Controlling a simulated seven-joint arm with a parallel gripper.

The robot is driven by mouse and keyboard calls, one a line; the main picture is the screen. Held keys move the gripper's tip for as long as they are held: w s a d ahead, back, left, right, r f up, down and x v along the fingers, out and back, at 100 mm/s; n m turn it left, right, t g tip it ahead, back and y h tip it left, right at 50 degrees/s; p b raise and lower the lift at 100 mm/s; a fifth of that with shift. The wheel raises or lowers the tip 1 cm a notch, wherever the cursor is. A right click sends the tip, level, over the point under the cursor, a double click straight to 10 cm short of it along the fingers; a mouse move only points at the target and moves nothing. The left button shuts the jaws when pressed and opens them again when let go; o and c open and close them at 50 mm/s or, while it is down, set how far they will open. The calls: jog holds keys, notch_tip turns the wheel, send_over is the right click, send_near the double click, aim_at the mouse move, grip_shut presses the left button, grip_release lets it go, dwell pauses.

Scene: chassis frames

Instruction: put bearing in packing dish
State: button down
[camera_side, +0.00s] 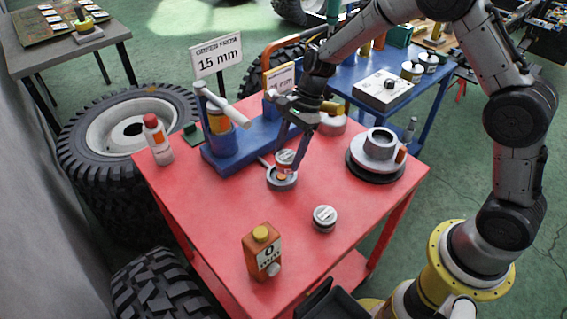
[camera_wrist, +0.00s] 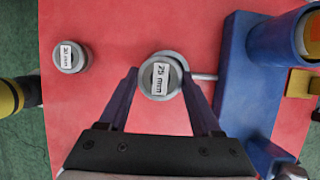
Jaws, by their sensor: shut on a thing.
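My gripper (camera_side: 287,166) points down and is shut on a short round grey bearing (camera_side: 286,156) with a white label on top. In the wrist view the bearing (camera_wrist: 160,79) sits between the two fingers (camera_wrist: 160,88), and its label appears to read 25 mm. A shallow round grey dish (camera_side: 271,184) with a thin handle, likely the packing dish, is directly under it. Its rim (camera_wrist: 174,57) shows behind the bearing in the wrist view. The bearing appears upright; I cannot tell whether it touches the dish.
Another labelled round part (camera_side: 324,218) stands nearby on the red table (camera_side: 215,207). An orange carton (camera_side: 262,252) is at the front, a white bottle (camera_side: 157,140) at left. A blue stand (camera_side: 232,150) is behind the dish. A grey hub (camera_side: 379,148) is at right.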

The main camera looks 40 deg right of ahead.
aim_at(283, 165)
jog(key=shift+w+a+f, duration=0.15)
jog(key=shift+w+f, duration=0.6)
jog(key=shift+f, duration=1.5)
jog(key=shift+f, duration=0.2)
jog(key=shift+c, duration=0.4)
grip_release()
jog(key=s+d+r+n+t+h, duration=0.1)
jog(key=s+d+r+n, duration=0.15)
jog(key=r, duration=0.65)
jog(key=s+d+r+n, duration=0.2)
jog(key=s+d+r, duration=0.15)
jog(key=r, duration=0.65)
jog(key=s+d+r+n+t+h, duration=0.1)
jog(key=s+d+r+n+t, duration=0.1)
jog(key=s+n, duration=0.4)
jog(key=s+d+r+n+t+h, duration=0.2)
jog(key=s+n, duration=0.5)
jog(key=s, duration=0.9)
jog(key=shift+s+r+t, duration=0.3)
jog(key=shift+s, duration=0.05)
